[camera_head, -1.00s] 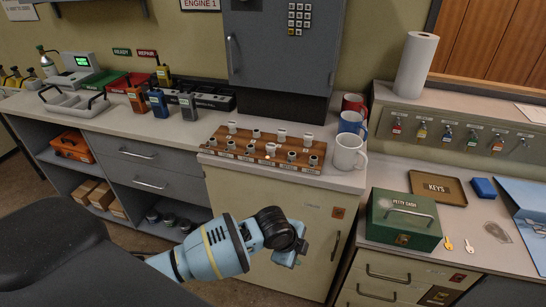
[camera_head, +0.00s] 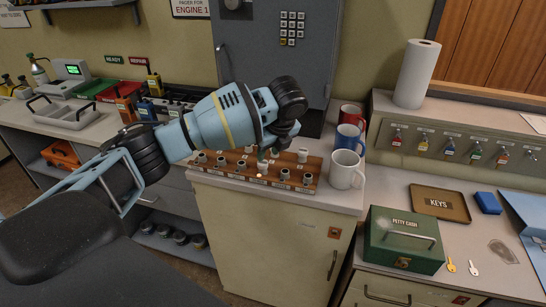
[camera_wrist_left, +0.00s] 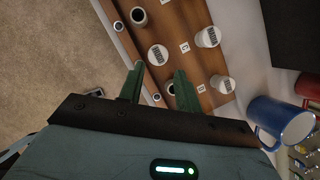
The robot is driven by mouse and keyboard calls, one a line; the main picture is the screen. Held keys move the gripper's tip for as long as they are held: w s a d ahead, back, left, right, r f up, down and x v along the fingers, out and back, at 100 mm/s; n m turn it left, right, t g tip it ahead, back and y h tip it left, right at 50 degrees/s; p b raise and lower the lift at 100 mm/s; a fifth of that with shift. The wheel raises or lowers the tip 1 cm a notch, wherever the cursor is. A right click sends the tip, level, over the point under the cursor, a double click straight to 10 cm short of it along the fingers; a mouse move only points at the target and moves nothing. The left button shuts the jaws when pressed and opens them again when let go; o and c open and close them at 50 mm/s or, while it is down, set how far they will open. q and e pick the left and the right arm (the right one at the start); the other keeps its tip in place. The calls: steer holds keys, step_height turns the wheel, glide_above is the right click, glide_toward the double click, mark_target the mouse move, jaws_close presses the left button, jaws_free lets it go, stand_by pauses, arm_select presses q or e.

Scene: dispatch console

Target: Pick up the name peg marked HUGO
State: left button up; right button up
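Several pale pegs stand in a wooden peg board (camera_head: 213,171) on the counter, in the middle of the head view. My left gripper (camera_head: 268,155) is over the board, pointing down, and hides some of the back pegs. In the left wrist view its two green fingers (camera_wrist_left: 159,80) are apart, with nothing held. A white-topped peg (camera_wrist_left: 158,55) shows just beyond the fingertips. A dark-topped peg (camera_wrist_left: 171,88) is partly hidden by one finger. My right gripper is not in view.
A red mug (camera_head: 351,114), a blue mug (camera_head: 349,138) and a white mug (camera_head: 344,171) stand close right of the board. A grey cabinet (camera_head: 262,60) rises behind it. A green cash box (camera_head: 402,240) sits on the lower counter at right.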

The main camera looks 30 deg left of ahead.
mark_target(263, 163)
arm_select(q)
steer(key=shift+a+f, duration=0.55)
steer(key=shift+a, duration=0.1)
steer(key=shift+a+f, duration=0.1)
steer(key=shift+f, duration=0.3)
steer(key=shift+x, duration=2.35)
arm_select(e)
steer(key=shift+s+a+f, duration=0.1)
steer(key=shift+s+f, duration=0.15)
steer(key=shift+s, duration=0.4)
arm_select(q)
steer(key=shift+c, duration=0.3)
steer(key=c, duration=0.5)
steer(key=shift+r, duration=0.1)
steer(key=shift+c, duration=0.2)
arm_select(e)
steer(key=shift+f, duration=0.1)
